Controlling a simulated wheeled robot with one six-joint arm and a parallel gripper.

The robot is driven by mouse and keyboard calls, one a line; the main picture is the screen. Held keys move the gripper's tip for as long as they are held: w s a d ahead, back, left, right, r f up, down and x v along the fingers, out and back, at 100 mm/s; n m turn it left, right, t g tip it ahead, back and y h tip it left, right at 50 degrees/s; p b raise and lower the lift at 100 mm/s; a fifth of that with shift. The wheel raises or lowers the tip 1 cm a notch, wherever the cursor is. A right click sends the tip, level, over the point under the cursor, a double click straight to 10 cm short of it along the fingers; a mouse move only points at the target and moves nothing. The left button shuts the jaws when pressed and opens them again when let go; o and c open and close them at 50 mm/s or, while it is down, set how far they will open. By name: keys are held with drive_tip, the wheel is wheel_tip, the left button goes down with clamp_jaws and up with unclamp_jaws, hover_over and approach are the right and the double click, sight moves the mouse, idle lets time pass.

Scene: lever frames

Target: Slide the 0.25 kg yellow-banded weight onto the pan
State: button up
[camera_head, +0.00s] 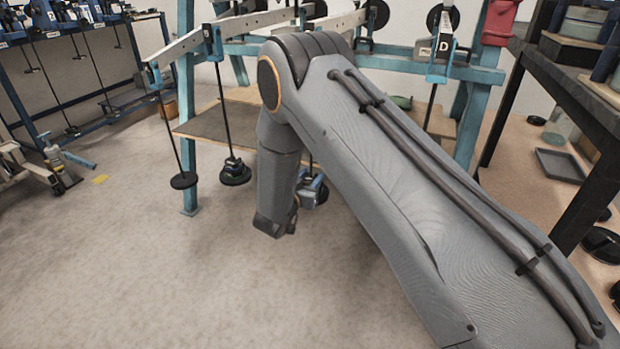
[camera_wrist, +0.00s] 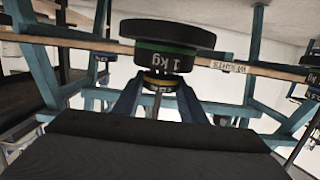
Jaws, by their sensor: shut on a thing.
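The wrist view shows the scene upside down. My gripper (camera_wrist: 160,88) has its two blue-grey fingers on either side of a small dark weight with a yellow band (camera_wrist: 161,80) and is shut on it. This weight appears right against a larger dark weight with a green band, marked 1 kg (camera_wrist: 150,58), which is on a wide dark round pan (camera_wrist: 166,32). I cannot tell whether the yellow-banded weight rests on the green-banded one. In the head view my arm hides most of this; dark and blue parts show beside my wrist (camera_head: 312,190).
Another rod carries a loaded pan (camera_head: 235,175), and a further rod ends in a bare disc (camera_head: 184,181). A teal frame post (camera_head: 187,120) stands close by. A dark rack (camera_head: 590,95) is at right. Open floor (camera_head: 120,270) lies at front left.

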drive_tip(key=shift+f, duration=0.4)
idle(0.3)
drive_tip(key=o, duration=1.1)
drive_tip(key=shift+o, duration=0.2)
drive_tip(key=shift+p+v, duration=1.95)
drive_tip(key=shift+v, duration=1.6)
